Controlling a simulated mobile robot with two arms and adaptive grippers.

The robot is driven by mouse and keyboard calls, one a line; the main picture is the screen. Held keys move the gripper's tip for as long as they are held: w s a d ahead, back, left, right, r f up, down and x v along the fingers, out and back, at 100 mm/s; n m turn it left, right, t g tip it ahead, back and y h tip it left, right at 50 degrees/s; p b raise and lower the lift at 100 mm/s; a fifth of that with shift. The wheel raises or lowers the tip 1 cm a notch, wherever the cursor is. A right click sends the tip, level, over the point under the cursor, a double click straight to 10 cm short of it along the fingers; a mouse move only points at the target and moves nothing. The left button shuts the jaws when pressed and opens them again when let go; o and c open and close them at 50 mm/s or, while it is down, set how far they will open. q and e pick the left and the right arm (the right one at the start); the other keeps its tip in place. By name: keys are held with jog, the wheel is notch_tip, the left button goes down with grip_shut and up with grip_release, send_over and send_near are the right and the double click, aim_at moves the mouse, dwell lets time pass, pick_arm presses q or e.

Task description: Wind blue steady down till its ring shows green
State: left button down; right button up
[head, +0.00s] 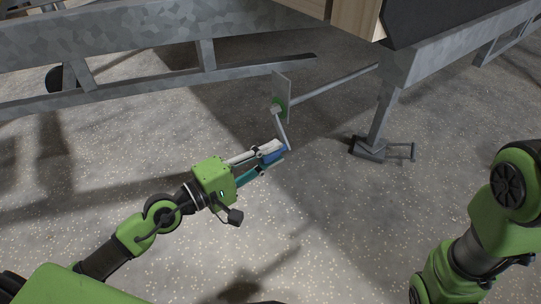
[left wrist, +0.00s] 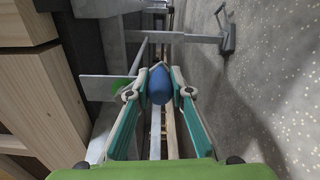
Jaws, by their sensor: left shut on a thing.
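A crank with a blue handle (head: 275,155) hangs from a grey upright plate (head: 282,90) under the trailer. A green ring (head: 279,108) shows around the crank's hub on the plate; its green edge also shows in the left wrist view (left wrist: 121,87). My left gripper (head: 270,157) is shut on the blue handle, which sits between its two fingers in the left wrist view (left wrist: 159,84). A grey rod (head: 335,84) runs from the plate to the right. My right gripper is out of view.
Grey trailer beams (head: 130,80) cross the top left. A grey steel leg (head: 382,117) with a flat foot (head: 369,149) stands at the right; I cannot tell if it bears on the floor. The speckled floor (head: 310,235) is clear in front.

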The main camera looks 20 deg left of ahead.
pick_arm(q)
jog(key=c, duration=1.8)
grip_release()
jog(key=shift+s, duration=0.1)
jog(key=shift+v, duration=5.95)
